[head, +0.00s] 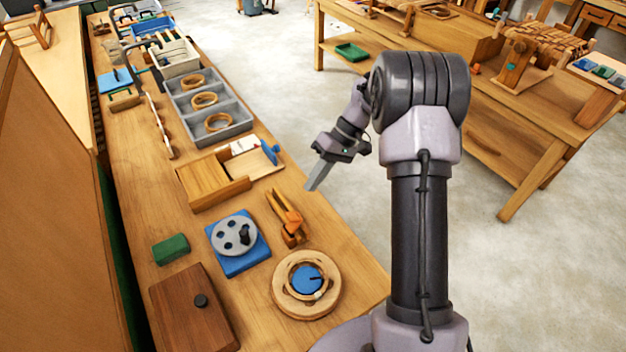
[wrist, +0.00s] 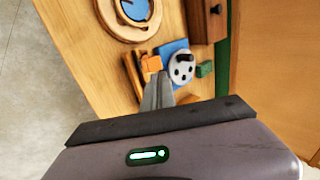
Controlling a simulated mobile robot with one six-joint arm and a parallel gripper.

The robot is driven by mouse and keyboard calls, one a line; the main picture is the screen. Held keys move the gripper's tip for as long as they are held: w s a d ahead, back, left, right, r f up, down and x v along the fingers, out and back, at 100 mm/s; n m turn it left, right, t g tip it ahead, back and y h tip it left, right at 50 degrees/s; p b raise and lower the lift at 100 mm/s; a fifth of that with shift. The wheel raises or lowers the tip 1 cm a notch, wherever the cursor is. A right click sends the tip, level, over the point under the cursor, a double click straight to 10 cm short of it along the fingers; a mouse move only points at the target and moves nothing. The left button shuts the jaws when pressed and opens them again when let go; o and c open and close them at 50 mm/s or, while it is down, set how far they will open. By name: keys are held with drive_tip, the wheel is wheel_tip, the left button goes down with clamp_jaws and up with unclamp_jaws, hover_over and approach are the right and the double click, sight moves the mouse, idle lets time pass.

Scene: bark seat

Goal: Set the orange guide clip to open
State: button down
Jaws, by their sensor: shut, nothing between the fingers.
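The orange guide clip (head: 292,221) sits on a small wooden holder (head: 281,208) on the bench, right of the blue base with the grey disc. In the wrist view the clip (wrist: 151,63) shows just beyond my fingertips, at the upper left of them. My gripper (head: 312,187) is shut and empty, above the bench's right edge, up and to the right of the clip in the head view. In the wrist view my gripper (wrist: 159,80) points toward the clip and looks apart from it. I cannot tell the clip's exact position from these views.
A grey disc with a black knob (head: 234,236) stands left of the clip. A round wooden ring with a blue centre (head: 306,281) lies below it. A wooden box (head: 215,178) stands above. A brown block (head: 193,308) and green block (head: 170,249) are at left.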

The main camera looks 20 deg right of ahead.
sight(290, 217)
drive_tip(key=b+x, duration=0.3)
drive_tip(key=x, duration=0.6)
drive_tip(key=shift+a+f, duration=0.1)
drive_tip(key=shift+h, duration=0.8)
drive_tip(key=a, duration=0.2)
drive_tip(key=s+a, duration=0.1)
drive_tip(key=a, duration=0.1)
drive_tip(key=shift+w+d, duration=0.1)
